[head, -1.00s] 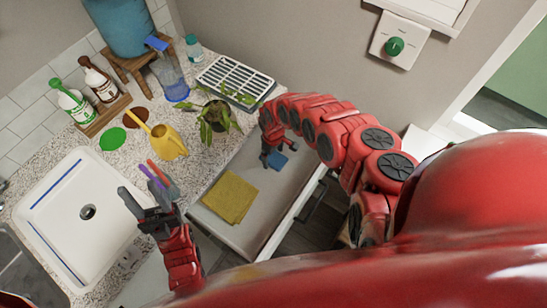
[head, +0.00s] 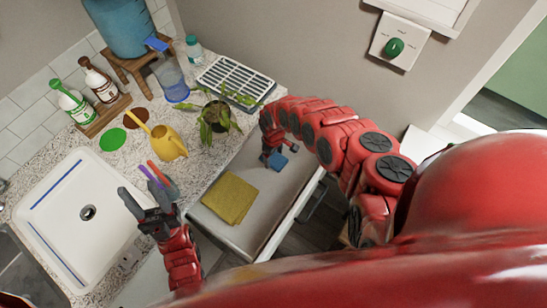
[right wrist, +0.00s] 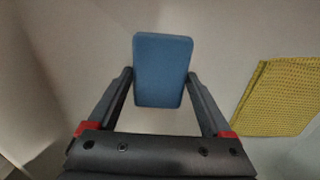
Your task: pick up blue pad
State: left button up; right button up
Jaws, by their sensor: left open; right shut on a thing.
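The blue pad (head: 277,161) is a small rounded block at the far part of the open drawer (head: 256,225). My right gripper (head: 270,156) is shut on it. In the right wrist view, the blue pad (right wrist: 163,70) sits between the two fingertips, its broad face toward the camera. Whether its lower edge touches the drawer floor I cannot tell. My left gripper (head: 147,198) is open and empty near the counter edge, beside the sink and well apart from the pad.
A yellow cloth (head: 230,199) lies flat in the drawer near the pad. A potted plant (head: 216,117), a yellow watering can (head: 167,141) and a slotted tray (head: 235,80) stand on the counter (head: 195,170). The white sink (head: 65,225) is at left.

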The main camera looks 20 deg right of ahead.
jog(key=shift+r, duration=0.1)
jog(key=shift+w+r, duration=0.1)
jog(key=shift+r, duration=0.7)
notch_tip(320, 180, up, 8)
jog(key=shift+b, duration=0.3)
jog(key=shift+r, duration=0.1)
